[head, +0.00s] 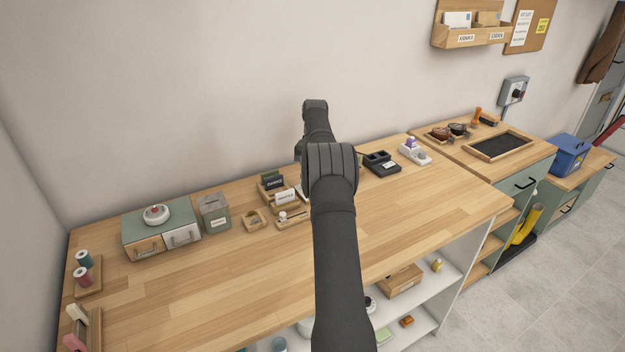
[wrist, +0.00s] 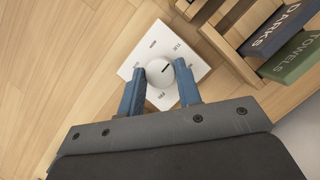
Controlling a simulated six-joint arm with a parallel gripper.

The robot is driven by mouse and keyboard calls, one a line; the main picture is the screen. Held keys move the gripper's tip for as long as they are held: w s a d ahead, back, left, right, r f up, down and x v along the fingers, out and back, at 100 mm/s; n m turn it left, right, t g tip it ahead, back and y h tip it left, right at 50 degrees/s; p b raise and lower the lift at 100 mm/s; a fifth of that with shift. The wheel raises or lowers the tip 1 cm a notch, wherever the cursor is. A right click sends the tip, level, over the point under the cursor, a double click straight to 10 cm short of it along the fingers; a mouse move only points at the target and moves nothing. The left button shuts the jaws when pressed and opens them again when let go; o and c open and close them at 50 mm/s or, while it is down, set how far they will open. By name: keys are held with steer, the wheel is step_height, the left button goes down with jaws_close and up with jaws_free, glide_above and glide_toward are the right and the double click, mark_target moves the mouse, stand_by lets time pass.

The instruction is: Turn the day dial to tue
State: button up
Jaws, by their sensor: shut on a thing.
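The day dial is a white square plate (wrist: 148,52) with small day labels around a round white knob (wrist: 160,74), seen in the wrist view. A short dark mark on the knob points up and right, roughly toward the side where a label like TUE sits; the small print makes the exact alignment hard to tell. My gripper (wrist: 160,68) has its blue fingers on either side of the knob and is shut on it. In the head view, my arm hides the dial and the fingers.
In the head view, a green-topped drawer box (head: 183,215) and a grey-green tin (head: 214,214) stand left, and a black device (head: 381,164) right. The front of the counter (head: 240,290) is clear.

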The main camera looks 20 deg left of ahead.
steer(key=shift+n, duration=0.6)
steer(key=shift+h, duration=0.3)
steer(key=o, duration=1)
steer(key=shift+c, duration=0.2)
step_height(320, 180, up, 5)
steer(key=shift+d+f, duration=0.15)
steer(key=shift+f, duration=0.05)
steer(key=s+d+r, duration=0.2)
steer(key=d+r, duration=0.4)
steer(key=d, duration=0.5)
steer(key=shift+r, duration=0.2)
steer(key=shift+s, duration=0.1)
